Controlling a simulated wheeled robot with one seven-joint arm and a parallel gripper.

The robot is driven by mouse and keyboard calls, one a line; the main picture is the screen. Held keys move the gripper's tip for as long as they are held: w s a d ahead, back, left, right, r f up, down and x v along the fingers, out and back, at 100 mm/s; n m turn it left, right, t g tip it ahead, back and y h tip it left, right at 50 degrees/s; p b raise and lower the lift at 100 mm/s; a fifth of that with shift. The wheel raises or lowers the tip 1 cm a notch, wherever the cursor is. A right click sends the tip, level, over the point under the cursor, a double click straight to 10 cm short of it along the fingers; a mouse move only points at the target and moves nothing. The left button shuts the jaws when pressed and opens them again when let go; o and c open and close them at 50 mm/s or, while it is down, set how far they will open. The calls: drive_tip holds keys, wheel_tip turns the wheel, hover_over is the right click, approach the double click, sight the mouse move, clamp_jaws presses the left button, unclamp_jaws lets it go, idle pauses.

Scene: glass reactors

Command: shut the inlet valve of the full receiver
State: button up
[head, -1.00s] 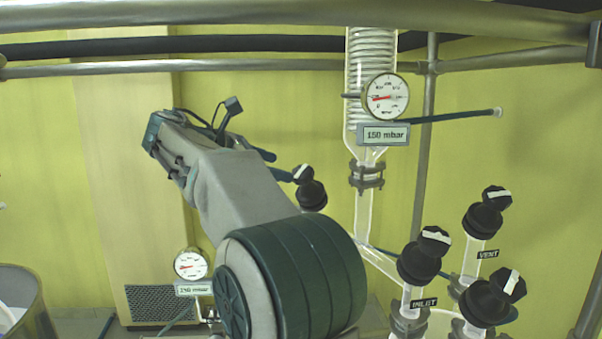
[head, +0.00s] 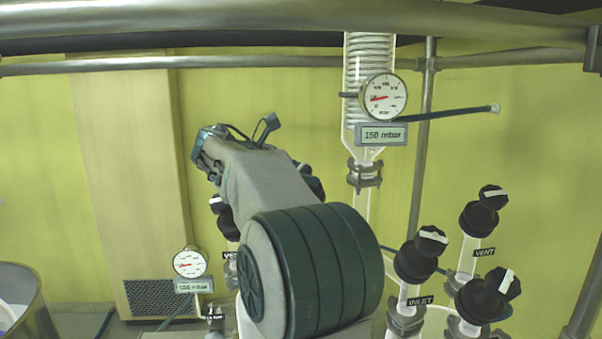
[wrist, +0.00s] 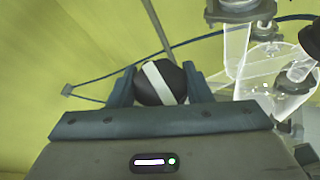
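In the wrist view a round black valve knob (wrist: 161,84) with a white stripe sits between the two fingers of my gripper (wrist: 160,90). The fingers stand apart on either side of it; contact is hard to tell. In the head view my arm hides the gripper. A black inlet valve knob (head: 421,255) stands above an "INLET" label (head: 420,301) at the lower right. Another black knob (head: 312,183) shows partly behind my arm, its label hidden. How full the receivers are does not show clearly.
A vent valve (head: 484,212) and another black knob (head: 487,295) stand at the right. A left vent knob (head: 224,216) is beside my arm. A glass column (head: 369,60) with a 150 mbar gauge (head: 383,97) rises behind. Metal frame bars (head: 200,68) cross above.

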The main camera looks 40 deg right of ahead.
drive_tip(key=shift+m+g, duration=0.3)
drive_tip(key=m+g+y, duration=0.1)
drive_tip(key=m, duration=0.1)
drive_tip(key=m+g, duration=0.1)
drive_tip(key=m, duration=0.2)
drive_tip(key=shift+g+y, duration=0.3)
drive_tip(key=shift+y, duration=0.1)
drive_tip(key=shift+m+g+y, duration=0.8)
drive_tip(key=shift+m+y, duration=0.4)
drive_tip(key=shift+m, duration=0.9)
drive_tip(key=o, duration=1)
drive_tip(key=shift+a+r, duration=0.1)
